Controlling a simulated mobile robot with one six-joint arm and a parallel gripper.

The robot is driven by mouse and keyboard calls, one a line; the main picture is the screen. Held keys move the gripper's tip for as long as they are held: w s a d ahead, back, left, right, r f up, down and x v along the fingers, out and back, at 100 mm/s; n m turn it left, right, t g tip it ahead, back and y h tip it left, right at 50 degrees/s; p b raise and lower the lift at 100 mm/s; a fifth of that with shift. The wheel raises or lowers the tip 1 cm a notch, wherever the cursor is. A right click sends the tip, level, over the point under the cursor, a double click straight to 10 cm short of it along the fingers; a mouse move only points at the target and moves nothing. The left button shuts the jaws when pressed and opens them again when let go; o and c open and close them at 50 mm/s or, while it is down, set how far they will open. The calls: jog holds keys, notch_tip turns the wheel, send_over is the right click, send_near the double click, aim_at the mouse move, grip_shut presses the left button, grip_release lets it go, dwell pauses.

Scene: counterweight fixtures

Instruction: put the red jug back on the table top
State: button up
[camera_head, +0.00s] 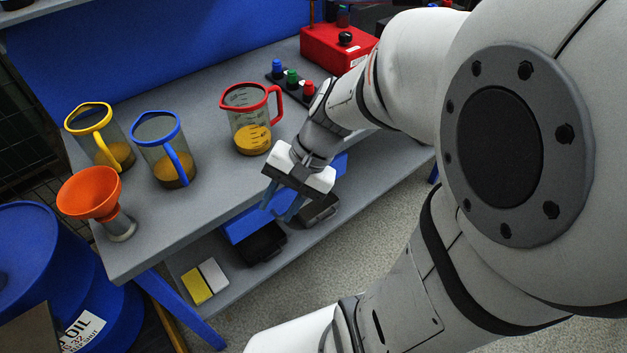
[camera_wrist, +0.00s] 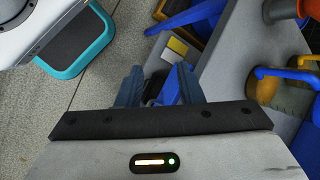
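The red jug (camera_head: 250,121) is a clear measuring jug with a red rim and handle and some amber liquid inside. It stands upright on the grey table top (camera_head: 205,213), right of the other two jugs. Its handle is on its right side. My gripper (camera_head: 279,208) is in front of the table's front edge, below and to the right of the jug, and apart from it. In the wrist view my gripper (camera_wrist: 159,72) has its two fingers spread with nothing held between them. The red jug does not show in the wrist view.
A blue jug (camera_head: 160,150), a yellow jug (camera_head: 101,137) and an orange funnel (camera_head: 90,194) stand at the left. A lower shelf (camera_head: 228,287) holds bins. Bare table lies before the jugs.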

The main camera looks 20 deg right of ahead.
jog(key=s+d+r+n+t+h, duration=0.1)
jog(key=d+r+n+t+h, duration=0.1)
jog(key=d+n+h, duration=0.4)
jog(key=shift+s+r+n+t, duration=0.15)
jog(key=shift+r+n+t, duration=0.25)
jog(key=shift+r, duration=0.35)
jog(key=shift+d, duration=0.1)
jog(key=p+v, duration=0.3)
jog(key=shift+w+r, duration=0.15)
jog(key=shift+w, duration=0.05)
